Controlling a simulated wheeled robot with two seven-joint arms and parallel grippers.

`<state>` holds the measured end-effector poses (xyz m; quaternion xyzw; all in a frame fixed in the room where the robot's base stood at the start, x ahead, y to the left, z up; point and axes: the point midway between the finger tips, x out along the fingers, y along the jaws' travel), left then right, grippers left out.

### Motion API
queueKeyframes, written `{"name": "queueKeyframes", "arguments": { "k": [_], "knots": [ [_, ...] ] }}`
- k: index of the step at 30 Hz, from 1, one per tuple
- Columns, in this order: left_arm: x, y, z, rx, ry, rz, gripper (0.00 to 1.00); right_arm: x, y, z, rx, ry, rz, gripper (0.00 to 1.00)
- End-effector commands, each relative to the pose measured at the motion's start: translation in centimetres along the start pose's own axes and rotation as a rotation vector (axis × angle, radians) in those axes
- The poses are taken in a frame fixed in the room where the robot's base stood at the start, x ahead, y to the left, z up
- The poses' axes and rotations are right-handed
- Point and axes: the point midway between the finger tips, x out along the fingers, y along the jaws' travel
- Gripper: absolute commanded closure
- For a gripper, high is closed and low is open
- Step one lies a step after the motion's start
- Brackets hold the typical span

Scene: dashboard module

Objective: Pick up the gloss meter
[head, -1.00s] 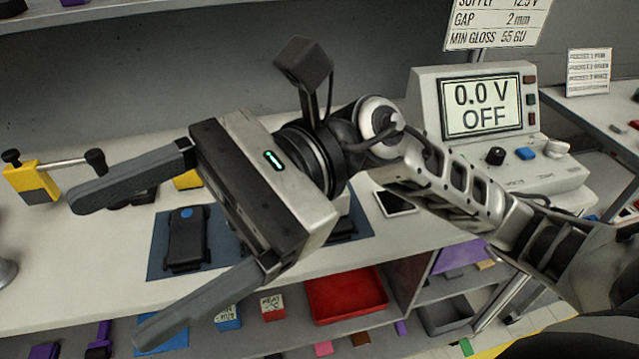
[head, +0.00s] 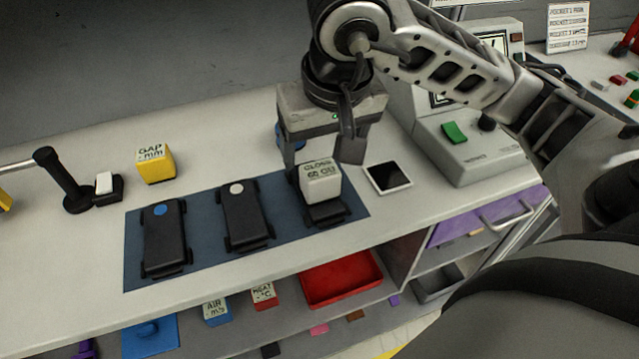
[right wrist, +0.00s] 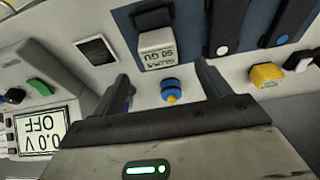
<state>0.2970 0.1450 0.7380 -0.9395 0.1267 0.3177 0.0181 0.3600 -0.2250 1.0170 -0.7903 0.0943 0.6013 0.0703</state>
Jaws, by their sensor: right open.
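The gloss meter (head: 320,184) is a pale grey block lettered "GLOSS" and "GU". It appears to sit on the rightmost black module (head: 328,213) on the blue mat (head: 206,262). It also shows in the right wrist view (right wrist: 157,48), just beyond the fingertips. My right gripper (head: 312,158) points down, above and behind the gloss meter, and is open and empty. Its fingers (right wrist: 161,78) show apart in the right wrist view. In the head view the fingers are partly hidden by the gripper's own parts. My left gripper is not in view.
Two more black modules, with a blue dot (head: 163,235) and a white dot (head: 245,212), lie left on the mat. A yellow "GAP" block (head: 154,164) stands behind. A blue-and-yellow item (right wrist: 170,90) is between the fingers' lines of sight. A flat dark-screened tile (head: 388,177) and a console (head: 470,150) are right.

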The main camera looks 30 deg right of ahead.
Motion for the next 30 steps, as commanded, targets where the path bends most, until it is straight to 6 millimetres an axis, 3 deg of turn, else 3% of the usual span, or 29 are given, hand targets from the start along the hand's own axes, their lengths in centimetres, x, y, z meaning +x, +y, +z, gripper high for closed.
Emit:
{"name": "queueKeyframes", "arguments": {
  "k": [3,11,19,28,29,30],
  "knots": [
    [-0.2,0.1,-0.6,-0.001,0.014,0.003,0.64,2.1,0.0,0.1,0.001,-0.004,0.001,0.24],
    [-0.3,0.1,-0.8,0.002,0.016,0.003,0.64,4.0,0.0,0.1,0.001,-0.003,-0.001,0.24],
    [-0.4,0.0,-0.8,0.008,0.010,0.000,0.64,7.9,0.1,0.2,0.001,-0.004,-0.001,0.24],
    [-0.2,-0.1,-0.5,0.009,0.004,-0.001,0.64,8.6,0.1,0.2,0.000,0.001,-0.003,0.24],
    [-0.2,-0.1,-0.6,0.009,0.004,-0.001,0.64,8.6,0.1,0.2,0.000,0.001,-0.003,0.26],
    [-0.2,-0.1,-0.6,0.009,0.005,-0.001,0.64,8.6,0.1,0.2,0.000,0.001,-0.003,0.38]
  ]
}}
